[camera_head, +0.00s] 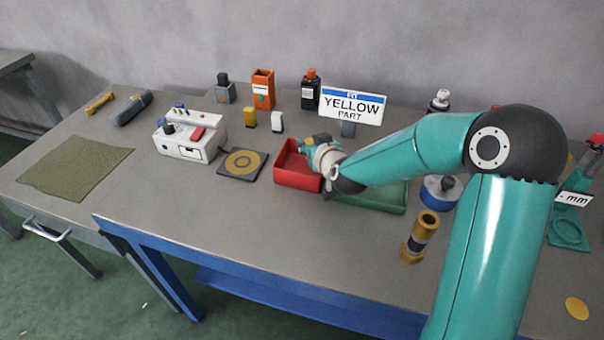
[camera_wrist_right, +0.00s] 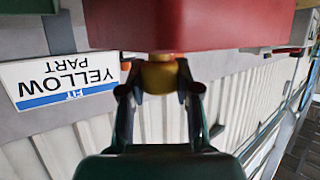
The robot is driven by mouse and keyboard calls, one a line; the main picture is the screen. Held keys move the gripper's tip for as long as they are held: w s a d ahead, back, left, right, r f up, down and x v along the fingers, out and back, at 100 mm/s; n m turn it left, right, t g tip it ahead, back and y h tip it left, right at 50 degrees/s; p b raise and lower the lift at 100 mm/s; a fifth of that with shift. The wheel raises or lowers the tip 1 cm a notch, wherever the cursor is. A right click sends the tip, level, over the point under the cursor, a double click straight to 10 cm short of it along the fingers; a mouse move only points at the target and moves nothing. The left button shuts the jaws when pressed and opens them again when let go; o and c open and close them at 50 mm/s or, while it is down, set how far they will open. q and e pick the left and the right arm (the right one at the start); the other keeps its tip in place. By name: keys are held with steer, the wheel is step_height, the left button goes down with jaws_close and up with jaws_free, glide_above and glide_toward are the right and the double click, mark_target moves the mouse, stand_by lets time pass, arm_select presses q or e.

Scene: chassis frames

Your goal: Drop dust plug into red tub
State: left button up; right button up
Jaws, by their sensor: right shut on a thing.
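The red tub (camera_head: 297,180) stands on the bench, and its red wall (camera_wrist_right: 190,25) fills the upper part of the right wrist view. My right gripper (camera_head: 303,146) is over the right side of the tub. In the right wrist view its fingers (camera_wrist_right: 160,80) are closed around a small yellow piece (camera_wrist_right: 158,76), apparently the dust plug. The piece is seen against the tub's wall; its exact height over the tub is unclear. In the head view the gripper hides it. My left gripper is out of view.
A green tray (camera_head: 378,200) adjoins the tub on the right, under my right arm. The YELLOW PART sign (camera_head: 352,105) stands behind. A dark plate with a yellow ring (camera_head: 243,163) and a white device (camera_head: 190,142) lie left.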

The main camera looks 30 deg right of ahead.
steer(key=shift+f, duration=0.7)
steer(key=o, duration=1)
steer(key=shift+s+r, duration=0.1)
steer(key=v, duration=1.1)
steer(key=shift+s+a, duration=0.15)
steer(key=shift+s, duration=0.2)
